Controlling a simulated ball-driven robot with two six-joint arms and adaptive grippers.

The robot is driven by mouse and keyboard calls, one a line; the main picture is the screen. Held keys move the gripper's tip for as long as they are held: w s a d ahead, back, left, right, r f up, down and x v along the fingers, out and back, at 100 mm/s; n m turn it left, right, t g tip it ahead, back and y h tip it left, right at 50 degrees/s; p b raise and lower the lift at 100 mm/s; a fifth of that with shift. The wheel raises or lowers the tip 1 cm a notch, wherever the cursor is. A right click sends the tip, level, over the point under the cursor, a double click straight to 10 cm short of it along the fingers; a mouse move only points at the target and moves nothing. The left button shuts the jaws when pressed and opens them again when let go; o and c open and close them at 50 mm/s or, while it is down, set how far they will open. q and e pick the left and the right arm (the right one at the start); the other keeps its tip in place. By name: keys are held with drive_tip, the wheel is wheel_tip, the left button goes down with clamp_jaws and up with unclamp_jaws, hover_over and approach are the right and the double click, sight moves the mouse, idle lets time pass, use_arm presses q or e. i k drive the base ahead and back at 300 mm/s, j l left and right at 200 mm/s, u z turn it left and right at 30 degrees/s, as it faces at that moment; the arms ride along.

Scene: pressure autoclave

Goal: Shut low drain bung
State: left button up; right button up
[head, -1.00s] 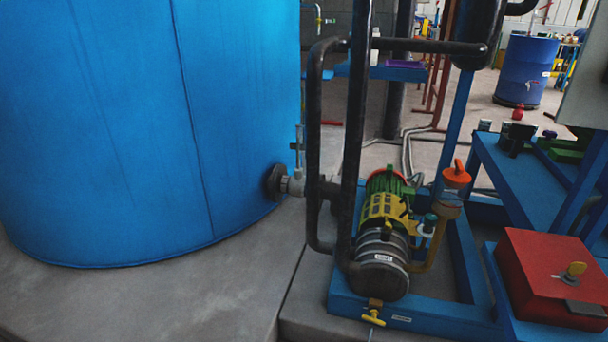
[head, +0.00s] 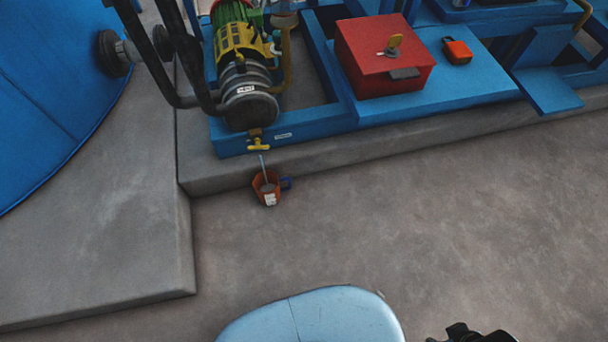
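The low drain (head: 259,143) is a small brass fitting with a yellow T-shaped handle, under the front end of the pump (head: 247,92). A thin pale line, liquid or a tube, runs from it down to an orange cup (head: 270,190) with a blue handle on the floor. The cup holds something grey. A dark piece (head: 472,334) at the bottom right edge looks like part of my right gripper, far from the drain; its fingers are mostly cut off. My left gripper is not in view.
A blue frame (head: 340,121) on a concrete plinth (head: 225,171) carries the pump and a red box (head: 384,60) with a yellow key-like knob. A blue tank (head: 45,90) stands left. The floor (head: 430,200) in front is clear.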

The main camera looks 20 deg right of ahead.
sight(257, 141)
drive_tip(key=z, duration=0.1)
drive_tip(key=k, duration=1.25)
